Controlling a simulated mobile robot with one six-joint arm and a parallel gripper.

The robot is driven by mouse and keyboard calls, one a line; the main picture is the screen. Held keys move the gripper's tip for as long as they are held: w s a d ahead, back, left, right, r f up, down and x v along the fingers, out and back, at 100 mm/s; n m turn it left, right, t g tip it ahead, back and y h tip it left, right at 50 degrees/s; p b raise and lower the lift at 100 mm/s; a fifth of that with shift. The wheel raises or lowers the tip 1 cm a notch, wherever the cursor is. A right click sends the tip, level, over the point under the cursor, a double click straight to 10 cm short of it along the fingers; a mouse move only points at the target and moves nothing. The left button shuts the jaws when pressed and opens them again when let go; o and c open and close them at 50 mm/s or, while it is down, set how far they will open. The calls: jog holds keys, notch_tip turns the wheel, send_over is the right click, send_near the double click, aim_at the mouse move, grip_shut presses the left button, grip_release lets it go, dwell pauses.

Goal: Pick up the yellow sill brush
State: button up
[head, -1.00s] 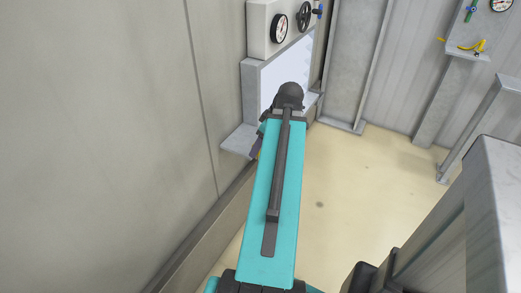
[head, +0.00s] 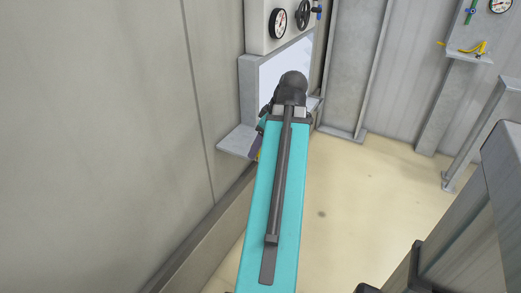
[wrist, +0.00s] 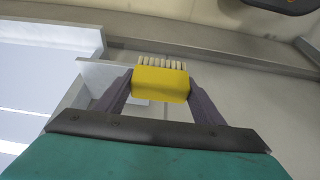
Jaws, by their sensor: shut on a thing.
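The yellow sill brush (wrist: 160,84) shows in the wrist view as a yellow block with a row of pale bristles along its far edge. My gripper (wrist: 160,88) has its two dark fingers on either side of the block and is shut on it. The brush appears held near a pale ledge; I cannot tell whether it touches it. In the head view my arm hides most of the gripper and brush.
A grey ledge (head: 236,142) juts from the left wall below a white panel. A gauge (head: 278,24) and a handwheel (head: 303,13) are above it. A small shelf (head: 470,55) at the upper right holds yellow items. The floor (head: 375,190) right of my arm is clear.

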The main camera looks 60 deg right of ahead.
jog(key=shift+s+a+b, duration=0.25)
jog(key=shift+a+b, duration=0.1)
jog(key=shift+b, duration=0.75)
jog(key=o, duration=0.4)
jog(key=shift+c, duration=0.9)
jog(key=shift+w, duration=0.1)
